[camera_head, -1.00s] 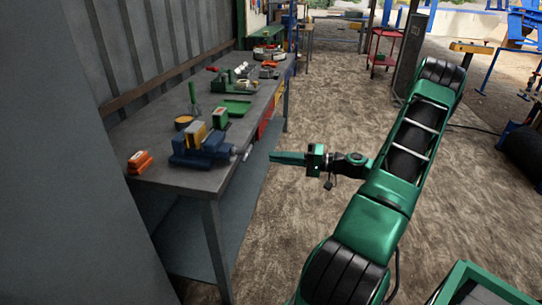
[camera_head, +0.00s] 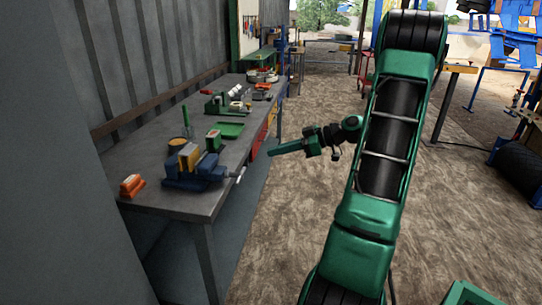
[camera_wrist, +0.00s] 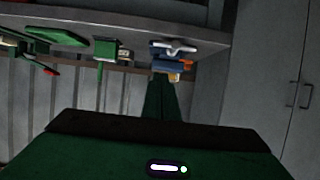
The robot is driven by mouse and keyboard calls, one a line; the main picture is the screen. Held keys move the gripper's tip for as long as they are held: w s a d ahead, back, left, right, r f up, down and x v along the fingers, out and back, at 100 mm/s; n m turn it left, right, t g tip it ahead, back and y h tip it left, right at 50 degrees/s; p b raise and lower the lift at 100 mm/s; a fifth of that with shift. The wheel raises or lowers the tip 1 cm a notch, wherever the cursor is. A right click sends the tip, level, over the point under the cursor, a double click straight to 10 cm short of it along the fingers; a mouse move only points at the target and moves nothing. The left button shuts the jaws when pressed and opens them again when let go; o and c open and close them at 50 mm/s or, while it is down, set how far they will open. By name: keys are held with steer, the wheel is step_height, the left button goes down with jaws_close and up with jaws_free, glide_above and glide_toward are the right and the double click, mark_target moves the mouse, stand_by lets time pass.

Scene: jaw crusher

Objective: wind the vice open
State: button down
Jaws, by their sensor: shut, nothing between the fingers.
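The blue vice (camera_head: 190,172) sits on the near end of the grey workbench (camera_head: 190,202), with a yellow-tan block (camera_head: 188,156) at its top. Its light grey screw and handle (camera_head: 239,174) stick out past the bench's right edge. My gripper (camera_head: 272,154) is shut and empty, in the air right of the bench edge and a little apart from the handle. In the wrist view, which looks upside down, the vice (camera_wrist: 168,63) and its pale handle (camera_wrist: 176,47) show just beyond the tips of my green fingers (camera_wrist: 160,90). Whether the vice jaws grip the block is unclear.
An orange item (camera_head: 132,186) lies left of the vice. A green box (camera_head: 213,140), a green tray (camera_head: 226,130) and a round tin (camera_head: 180,144) stand behind it.

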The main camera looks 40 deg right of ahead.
mark_target(234, 175)
steer(key=w+a+f, duration=0.5)
steer(key=w+f, duration=0.1)
steer(key=shift+w+a+f, duration=0.2)
steer(key=shift+w+f, duration=0.15)
steer(key=shift+w, duration=0.05)
